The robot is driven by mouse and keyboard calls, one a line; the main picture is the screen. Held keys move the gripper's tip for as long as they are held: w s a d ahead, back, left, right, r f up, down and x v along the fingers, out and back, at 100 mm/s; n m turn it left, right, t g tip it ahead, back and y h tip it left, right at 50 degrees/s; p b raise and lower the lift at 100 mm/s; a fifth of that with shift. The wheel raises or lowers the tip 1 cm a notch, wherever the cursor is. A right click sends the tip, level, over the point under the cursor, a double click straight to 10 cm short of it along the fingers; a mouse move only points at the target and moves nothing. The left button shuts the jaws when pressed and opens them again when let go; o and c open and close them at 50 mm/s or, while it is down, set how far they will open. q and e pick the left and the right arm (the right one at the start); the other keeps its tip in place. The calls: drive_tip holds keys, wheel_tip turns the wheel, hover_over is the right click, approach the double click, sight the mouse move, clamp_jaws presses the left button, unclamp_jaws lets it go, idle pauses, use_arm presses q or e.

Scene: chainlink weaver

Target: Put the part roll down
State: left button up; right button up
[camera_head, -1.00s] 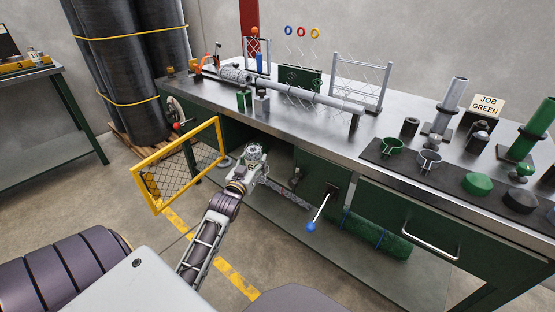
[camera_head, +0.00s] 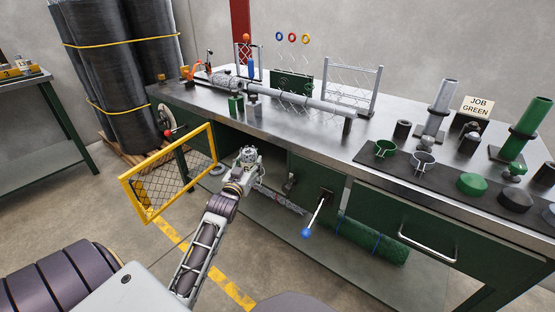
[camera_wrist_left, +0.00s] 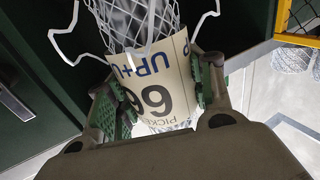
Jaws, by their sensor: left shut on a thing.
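In the left wrist view the mesh roll (camera_wrist_left: 135,18) runs away from my left gripper (camera_wrist_left: 158,92), wrapped by a cream label with "66" and "UP+U" between the green finger pads. Loose white strands stick out at its sides. Whether the roll touches the shelf below cannot be told. My right gripper is not in view.
A green mesh roll (camera_head: 368,240) lies on the lower shelf (camera_head: 345,270) to the right. A yellow-framed mesh gate (camera_head: 170,172) stands open at left. The bench top (camera_head: 300,128) carries tools and fixtures.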

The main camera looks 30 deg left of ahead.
use_arm(q)
drive_tip(key=shift+w+d, duration=0.1)
drive_tip(key=shift+w, duration=0.85)
drive_tip(key=shift+w+b, duration=0.3)
drive_tip(key=shift+w, duration=0.1)
drive_tip(key=w+f+b, duration=0.1)
drive_tip(key=w+b, duration=0.1)
drive_tip(key=w, duration=0.5)
drive_tip(key=w+d+f+b, duration=0.1)
drive_tip(key=w+f+b, duration=0.1)
drive_tip(key=w, duration=0.5)
drive_tip(key=shift+w+b, duration=0.4)
drive_tip(key=shift+b, duration=0.45)
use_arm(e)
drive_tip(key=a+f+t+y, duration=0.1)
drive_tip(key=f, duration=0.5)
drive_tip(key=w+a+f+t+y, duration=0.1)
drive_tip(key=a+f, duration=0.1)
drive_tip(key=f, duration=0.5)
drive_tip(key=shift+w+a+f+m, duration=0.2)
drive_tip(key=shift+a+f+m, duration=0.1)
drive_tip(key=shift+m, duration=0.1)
use_arm(q)
drive_tip(key=shift+d+f, duration=0.1)
drive_tip(key=shift+f, duration=0.05)
